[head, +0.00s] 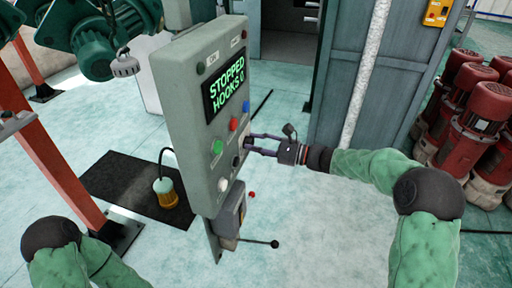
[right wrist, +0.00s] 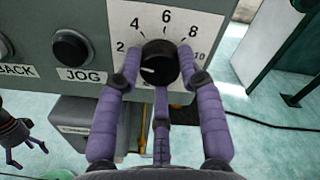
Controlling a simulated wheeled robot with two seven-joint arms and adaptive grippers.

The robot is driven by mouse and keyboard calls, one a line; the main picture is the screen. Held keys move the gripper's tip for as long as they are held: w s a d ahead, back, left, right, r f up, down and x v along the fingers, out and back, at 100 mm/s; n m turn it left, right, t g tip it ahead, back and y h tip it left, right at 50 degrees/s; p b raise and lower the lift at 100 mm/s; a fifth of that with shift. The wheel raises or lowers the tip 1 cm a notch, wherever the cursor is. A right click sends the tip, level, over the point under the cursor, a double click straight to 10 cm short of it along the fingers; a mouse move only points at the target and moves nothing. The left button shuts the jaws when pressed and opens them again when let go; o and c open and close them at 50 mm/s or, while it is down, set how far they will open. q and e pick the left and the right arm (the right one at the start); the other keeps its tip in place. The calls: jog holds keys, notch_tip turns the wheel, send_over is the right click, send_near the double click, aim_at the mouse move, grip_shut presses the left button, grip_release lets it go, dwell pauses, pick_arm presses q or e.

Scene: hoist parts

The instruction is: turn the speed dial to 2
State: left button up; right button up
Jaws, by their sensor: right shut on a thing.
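The speed dial (right wrist: 158,62) is a round black knob with a white mark, on a grey control panel (head: 185,110). Its printed scale reads 2, 4, 6, 8, 10. The white mark points left and slightly down, a little below the 2. My right gripper (right wrist: 158,72) is shut on the dial, with purple fingers on both sides of it; in the head view it reaches the panel's right edge (head: 250,145). The bottom of the scale is hidden behind the fingers. My left gripper (right wrist: 27,150) shows at the left in the right wrist view, empty, its fingers spread.
The panel display (head: 226,84) reads STOPPED, HOOKS 0. A black JOG button (right wrist: 71,48) sits just left of the dial. Red motors (head: 485,120) stand at the right.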

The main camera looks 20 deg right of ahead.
jog(key=shift+f, duration=0.4)
jog(key=o, duration=1.1)
jog(key=shift+o, duration=0.2)
jog(key=shift+r, duration=0.15)
jog(key=shift+d+r, duration=0.1)
jog(key=shift+d, duration=0.05)
jog(key=v, duration=1.2)
